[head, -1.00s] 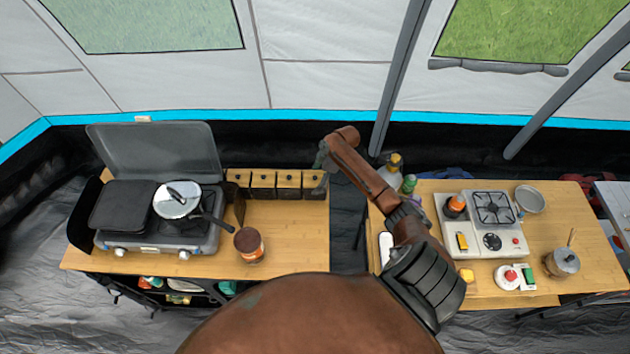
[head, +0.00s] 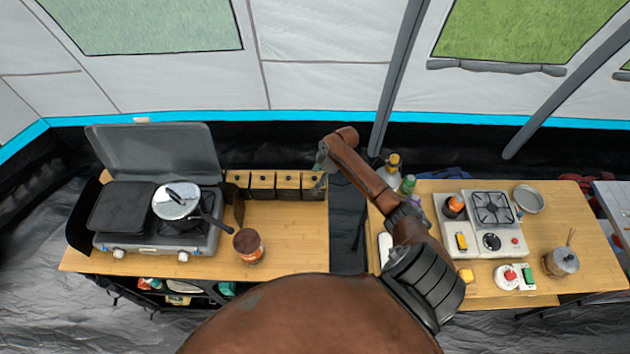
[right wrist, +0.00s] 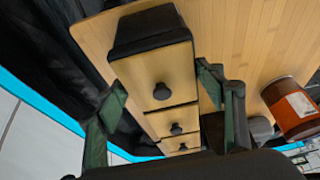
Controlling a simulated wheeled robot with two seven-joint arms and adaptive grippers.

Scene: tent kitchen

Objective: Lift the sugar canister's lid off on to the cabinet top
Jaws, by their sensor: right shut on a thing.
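A row of dark canisters with wooden lids and black knobs stands at the back right of the left cabinet top (head: 290,230). My right gripper (head: 319,168) is over the rightmost one, which I take as the sugar canister (head: 313,193). In the right wrist view, the two green fingers of my right gripper (right wrist: 162,78) are on opposite sides of the sugar canister's lid (right wrist: 140,70), with its knob between them. The gripper is shut on the lid's sides. I cannot tell whether the lid is clear of the canister. My left gripper is not in view.
The other canisters (head: 262,186) stand close beside it. A brown jar (head: 248,246) stands near the front edge. A stove (head: 160,240) with a lidded pot (head: 176,203) is at the left. The cabinet top right of the jar is bare.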

